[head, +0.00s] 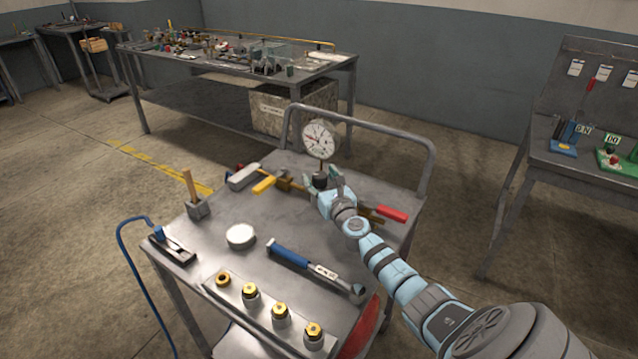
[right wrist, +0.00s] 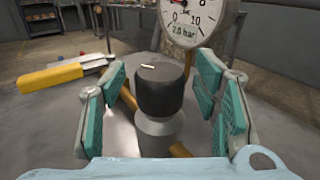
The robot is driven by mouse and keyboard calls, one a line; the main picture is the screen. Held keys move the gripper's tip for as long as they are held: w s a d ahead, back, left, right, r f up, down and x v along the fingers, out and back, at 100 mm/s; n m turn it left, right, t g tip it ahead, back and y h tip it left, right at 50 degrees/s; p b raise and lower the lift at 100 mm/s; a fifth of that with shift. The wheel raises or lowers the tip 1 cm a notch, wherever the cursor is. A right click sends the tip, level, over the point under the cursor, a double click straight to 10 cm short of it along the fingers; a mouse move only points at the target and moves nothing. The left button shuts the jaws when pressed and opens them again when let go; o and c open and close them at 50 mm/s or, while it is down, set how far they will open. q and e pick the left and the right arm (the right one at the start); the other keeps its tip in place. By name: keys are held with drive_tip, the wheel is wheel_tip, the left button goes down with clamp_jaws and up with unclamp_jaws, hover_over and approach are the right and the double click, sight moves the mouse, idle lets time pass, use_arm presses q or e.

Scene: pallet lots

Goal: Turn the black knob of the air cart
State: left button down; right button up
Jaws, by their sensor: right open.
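The black knob (right wrist: 159,90) stands upright on a grey metal body in the right wrist view, with a short white mark on its top. In the head view the knob (head: 320,181) shows small below the round pressure gauge (head: 320,140). The gauge also shows in the right wrist view (right wrist: 188,17) and reads "2.0 bar" on its label. My right gripper (head: 324,190) is open, with its teal pads (right wrist: 160,100) on either side of the knob and a gap on both sides. The air cart (head: 205,240) is a grey metal table with a tube handle. My left gripper is not in view.
A yellow-handled tool (head: 264,185) lies left of the knob and a red-handled one (head: 391,213) right of it. A blue-handled tool (head: 288,255), a white disc (head: 240,237) and a rail of brass fittings (head: 250,291) are nearer. Workbenches stand behind and at right.

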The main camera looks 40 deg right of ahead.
drive_tip(key=shift+w+d, duration=0.1)
drive_tip(key=shift+w, duration=0.2)
drive_tip(key=shift+r, duration=0.15)
